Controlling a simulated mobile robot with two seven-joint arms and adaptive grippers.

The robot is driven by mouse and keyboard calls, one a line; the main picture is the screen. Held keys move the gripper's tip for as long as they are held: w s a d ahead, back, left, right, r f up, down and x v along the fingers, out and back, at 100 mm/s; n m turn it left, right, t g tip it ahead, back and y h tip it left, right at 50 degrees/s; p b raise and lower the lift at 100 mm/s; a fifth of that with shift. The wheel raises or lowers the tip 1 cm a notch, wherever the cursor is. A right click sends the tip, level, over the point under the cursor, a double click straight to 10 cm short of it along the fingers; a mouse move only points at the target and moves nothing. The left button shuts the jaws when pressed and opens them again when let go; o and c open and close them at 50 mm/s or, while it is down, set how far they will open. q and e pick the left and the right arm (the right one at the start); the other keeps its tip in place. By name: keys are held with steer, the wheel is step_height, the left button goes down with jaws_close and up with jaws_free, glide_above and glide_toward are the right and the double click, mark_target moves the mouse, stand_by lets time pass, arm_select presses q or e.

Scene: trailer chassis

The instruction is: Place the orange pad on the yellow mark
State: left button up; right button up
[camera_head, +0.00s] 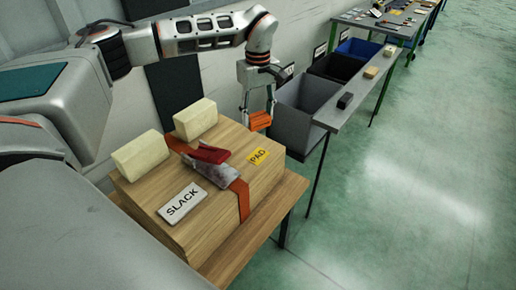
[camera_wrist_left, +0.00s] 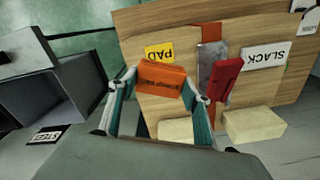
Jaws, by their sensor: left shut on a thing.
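My left gripper (camera_head: 258,108) is shut on the orange pad (camera_head: 260,121) and holds it in the air near the far right corner of the wooden block. The orange pad also shows in the left wrist view (camera_wrist_left: 161,79), between the two fingers. The yellow mark (camera_head: 258,156), labelled PAD, lies flat on the top of the wooden block. In the left wrist view the yellow mark (camera_wrist_left: 158,53) shows just beyond the pad, and the pad may cover part of it. My right gripper is not in view.
The wooden block (camera_head: 195,235) carries an orange strap (camera_head: 240,198), a red-handled buckle (camera_head: 212,154), a white SLACK plate (camera_head: 182,203) and two cream blocks (camera_head: 141,155). Grey (camera_head: 303,105) and dark bins stand to the right, beside a narrow shelf (camera_head: 350,108). Open green floor lies right.

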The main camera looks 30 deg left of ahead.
arm_select(q)
step_height(320, 180, down, 13)
steer(key=shift+f+b, duration=0.1)
steer(key=shift+b, duration=0.2)
steer(key=shift+f, duration=0.15)
steer(key=o, duration=1.2)
